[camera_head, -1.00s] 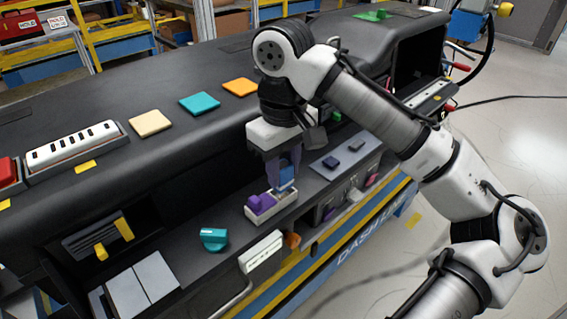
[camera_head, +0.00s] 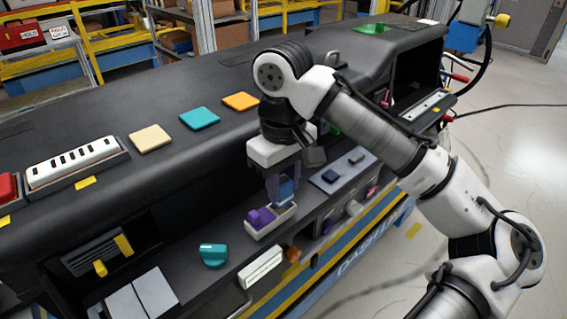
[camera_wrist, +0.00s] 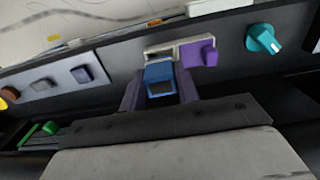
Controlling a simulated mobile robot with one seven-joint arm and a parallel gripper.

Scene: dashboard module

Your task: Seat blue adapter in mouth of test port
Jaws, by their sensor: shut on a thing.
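The blue adapter (camera_head: 286,190) is between the fingers of my gripper (camera_head: 282,186), which is shut on it. It is over the right end of a small white tray (camera_head: 271,226), beside a purple block (camera_head: 260,218) in the tray's left part. The wrist view shows the adapter (camera_wrist: 159,77) between the two dark fingers, with a dark opening in its near face. The tray (camera_wrist: 167,47) is just beyond it. I cannot tell whether the adapter still touches the tray. I cannot tell which fixture is the test port.
A teal knob (camera_head: 213,254) stands to the left. The black dashboard overhang (camera_head: 215,150) is behind, with coloured squares on top.

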